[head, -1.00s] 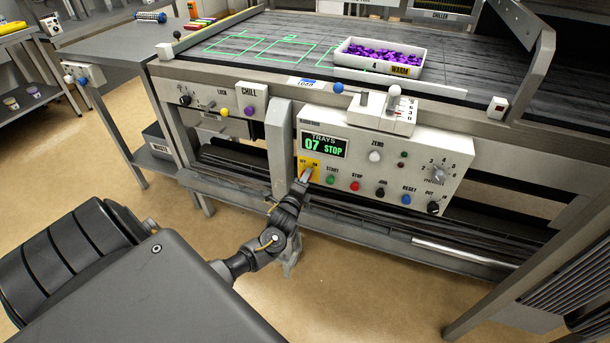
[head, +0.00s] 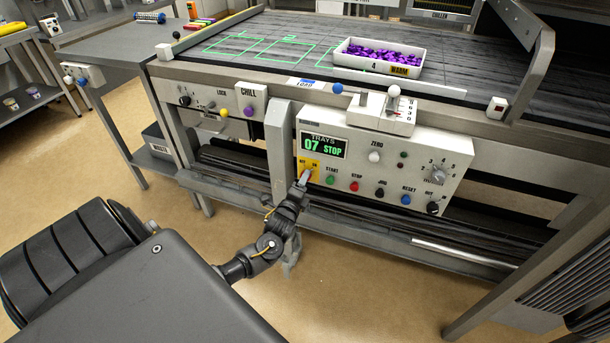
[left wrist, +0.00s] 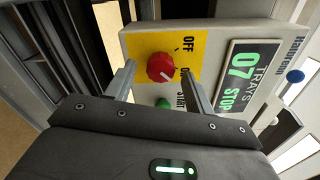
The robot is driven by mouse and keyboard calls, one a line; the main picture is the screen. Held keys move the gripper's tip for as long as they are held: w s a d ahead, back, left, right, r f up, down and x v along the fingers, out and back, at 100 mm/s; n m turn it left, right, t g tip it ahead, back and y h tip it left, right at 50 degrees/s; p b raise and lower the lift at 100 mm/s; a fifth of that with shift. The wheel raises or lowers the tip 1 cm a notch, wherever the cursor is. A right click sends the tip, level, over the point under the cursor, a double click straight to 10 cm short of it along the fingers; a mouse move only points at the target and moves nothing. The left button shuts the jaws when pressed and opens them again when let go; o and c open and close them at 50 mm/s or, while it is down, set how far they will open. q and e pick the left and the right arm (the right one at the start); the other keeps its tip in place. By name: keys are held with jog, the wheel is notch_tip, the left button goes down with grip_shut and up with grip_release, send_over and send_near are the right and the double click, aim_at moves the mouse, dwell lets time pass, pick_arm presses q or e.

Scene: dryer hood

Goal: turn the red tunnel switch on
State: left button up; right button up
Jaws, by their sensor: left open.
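The red tunnel switch (left wrist: 160,67) is a round knob on a yellow plate (left wrist: 150,44) marked OFF and ON in the left wrist view. A pale mark on the knob seems to point toward the ON side. My left gripper (head: 304,178) is open, with one finger on each side of the knob in the left wrist view; I cannot tell whether they touch it. In the head view the gripper covers the knob, and the yellow plate shows above it (head: 307,164). My right gripper is not in view.
The control panel display (head: 324,146) reads TRAYS 07 STOP. Close by are the green start button (head: 330,180), red stop button (head: 354,186) and a grey post (head: 279,150). A white tray of purple pieces (head: 345,57) sits on the belt above.

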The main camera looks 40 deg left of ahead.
pick_arm(q)
jog(key=v, duration=0.9)
jog(key=shift+r, duration=0.1)
